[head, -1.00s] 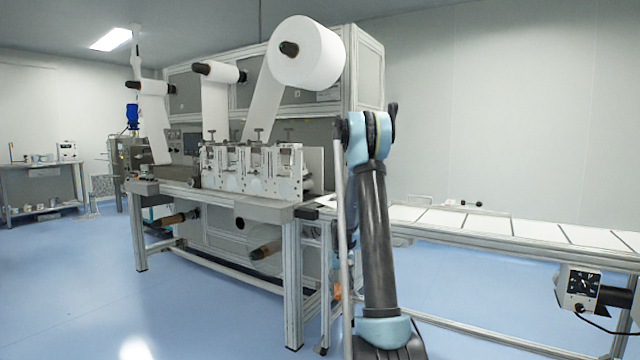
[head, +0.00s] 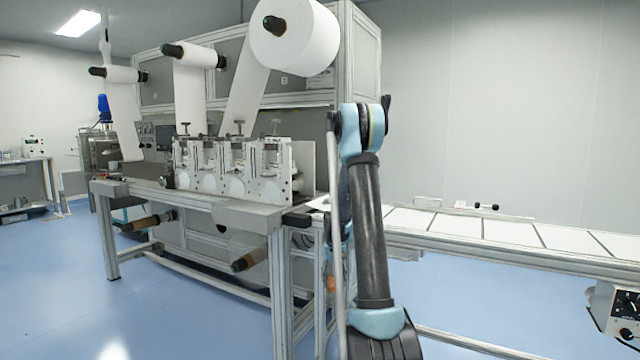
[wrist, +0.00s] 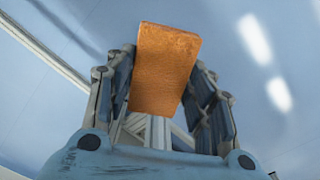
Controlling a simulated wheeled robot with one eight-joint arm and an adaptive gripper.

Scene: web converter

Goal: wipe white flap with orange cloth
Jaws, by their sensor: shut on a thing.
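An orange cloth (wrist: 165,70) shows in the wrist view as a flat rectangular pad. My gripper (wrist: 165,85) is shut on it, one finger on each side. Blue floor with bright reflections lies behind the cloth, and nothing touches it apart from the fingers. I cannot make out which part is the white flap; a white upright panel (head: 304,166) stands at the right end of the machine's row of stations.
The converter machine (head: 235,215) with large white rolls (head: 295,38) fills the left and middle. A conveyor (head: 510,232) with white sheets runs right, with a control box (head: 617,315) below it. Open blue floor (head: 50,290) lies at the left front.

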